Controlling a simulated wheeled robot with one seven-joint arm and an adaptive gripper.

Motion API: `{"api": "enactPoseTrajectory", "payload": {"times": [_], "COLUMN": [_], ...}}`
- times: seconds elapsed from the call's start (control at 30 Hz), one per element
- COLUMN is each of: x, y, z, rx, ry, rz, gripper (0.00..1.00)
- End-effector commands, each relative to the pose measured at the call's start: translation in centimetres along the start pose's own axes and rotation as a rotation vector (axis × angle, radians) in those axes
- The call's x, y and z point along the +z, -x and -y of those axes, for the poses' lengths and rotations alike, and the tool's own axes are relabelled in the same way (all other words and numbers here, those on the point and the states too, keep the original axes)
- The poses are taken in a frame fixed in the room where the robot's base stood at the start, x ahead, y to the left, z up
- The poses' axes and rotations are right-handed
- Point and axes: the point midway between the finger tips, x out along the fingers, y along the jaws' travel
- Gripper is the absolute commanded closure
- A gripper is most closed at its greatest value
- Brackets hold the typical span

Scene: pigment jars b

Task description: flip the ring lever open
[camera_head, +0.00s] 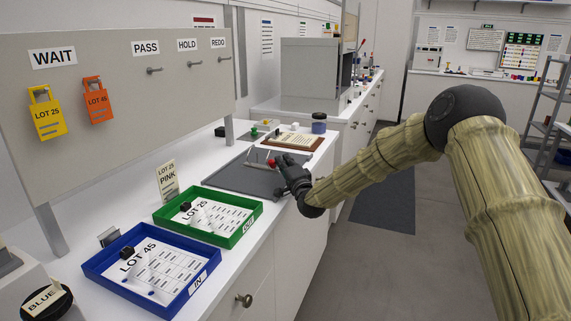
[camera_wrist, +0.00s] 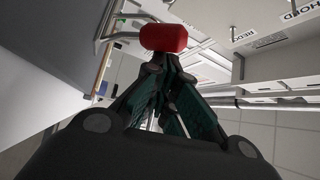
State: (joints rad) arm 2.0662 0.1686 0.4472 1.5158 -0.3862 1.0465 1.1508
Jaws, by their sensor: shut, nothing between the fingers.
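A grey open binder-like board (camera_head: 240,177) lies on the white bench, with thin metal rings standing near its far right part. The ring lever's red knob (camera_head: 271,162) shows beside these rings. The fingers are shut together and empty. I cannot tell whether they touch the knob.
A green tray (camera_head: 246,231) and a blue tray (camera_head: 108,287) stand nearer on the bench. A brown-edged board (camera_head: 318,140) and a dark-lidded jar (camera_head: 319,123) are behind the binder. A tag board (camera_head: 110,110) rises along the back.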

Motion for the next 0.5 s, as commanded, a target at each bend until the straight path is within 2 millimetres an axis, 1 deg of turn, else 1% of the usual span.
{"api": "enactPoseTrajectory", "payload": {"times": [0.5], "x": [0.42], "y": [0.43], "z": [-0.2], "rx": [0.0], "ry": [-0.001], "rz": [0.0], "gripper": [1.0]}}
